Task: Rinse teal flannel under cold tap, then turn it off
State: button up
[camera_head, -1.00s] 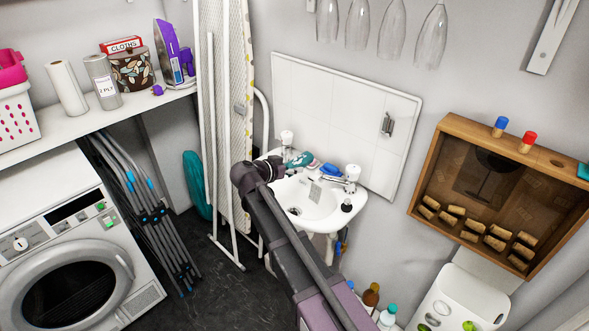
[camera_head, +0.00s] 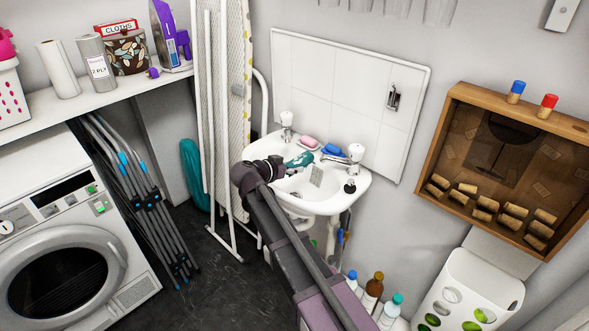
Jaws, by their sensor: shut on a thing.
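The white basin (camera_head: 337,191) is on the back wall, with a white-headed left tap (camera_head: 287,119) and right tap (camera_head: 355,152). I cannot tell which is cold, and no running water is clear. My gripper (camera_head: 287,165) is over the basin's left part, below the left tap in the picture. It is shut on the teal flannel (camera_head: 302,159), a small bunched piece at its right end. The dark wrist hides most of the jaws. I cannot tell whether the flannel touches the basin.
A pink soap (camera_head: 309,142) and a blue sponge-like block (camera_head: 331,149) lie on the basin's back ledge. A grey tag (camera_head: 316,176) hangs at its middle. The ironing board (camera_head: 233,110) stands close on the left. Bottles (camera_head: 372,292) stand below right.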

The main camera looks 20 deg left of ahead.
jog(key=shift+f+b, duration=0.3)
jog(key=shift+f, duration=0.25)
jog(key=o, duration=1.1)
jog(key=shift+o, duration=0.2)
jog(key=shift+w, duration=0.15)
